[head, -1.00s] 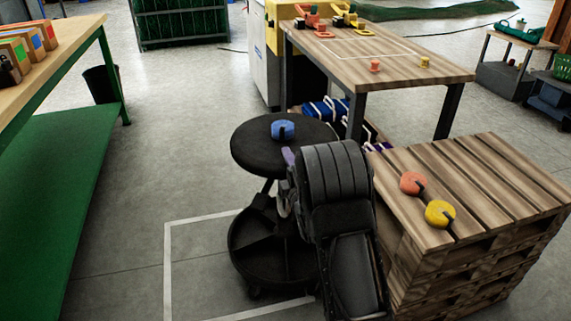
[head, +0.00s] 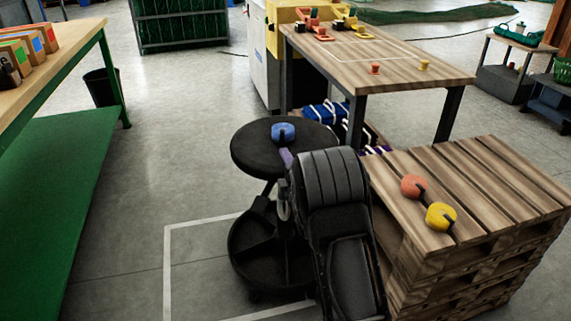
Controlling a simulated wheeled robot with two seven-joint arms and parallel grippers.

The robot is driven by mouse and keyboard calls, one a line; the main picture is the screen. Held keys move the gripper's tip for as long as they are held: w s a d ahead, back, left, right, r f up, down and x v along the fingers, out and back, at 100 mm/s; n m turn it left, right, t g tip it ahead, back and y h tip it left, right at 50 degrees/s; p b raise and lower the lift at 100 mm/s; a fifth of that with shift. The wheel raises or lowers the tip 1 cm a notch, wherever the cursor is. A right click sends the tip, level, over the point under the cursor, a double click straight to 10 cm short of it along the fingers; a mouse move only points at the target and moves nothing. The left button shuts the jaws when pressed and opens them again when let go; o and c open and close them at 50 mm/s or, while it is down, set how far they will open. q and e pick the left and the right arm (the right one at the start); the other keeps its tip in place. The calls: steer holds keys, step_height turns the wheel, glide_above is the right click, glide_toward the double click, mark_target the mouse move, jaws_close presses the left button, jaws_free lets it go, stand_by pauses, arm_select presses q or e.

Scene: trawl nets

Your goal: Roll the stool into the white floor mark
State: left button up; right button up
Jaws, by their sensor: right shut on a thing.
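The stool (head: 252,152) is black, with a round seat, a post and a round tray base (head: 250,262) low down. A blue round piece (head: 283,132) sits on its seat. The white floor mark (head: 167,270) is an outline on the grey floor; the stool's base stands over its right part, and the mark's right side is hidden. My left gripper is out of view.
A pallet stack (head: 490,190) with an orange piece (head: 413,187) and a yellow piece (head: 440,217) stands close to the right of my arm. A wooden table (head: 390,60) stands behind the stool. A green-shelved bench (head: 60,190) is at left. The floor between is clear.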

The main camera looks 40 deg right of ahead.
jaws_close()
steer(key=w+a, duration=0.6)
steer(key=a, duration=0.4)
steer(key=w+a+b, duration=0.1)
steer(key=w+a, duration=0.5)
steer(key=a, duration=0.4)
steer(key=shift+w, duration=0.25)
steer(key=o, duration=1.2)
jaws_free()
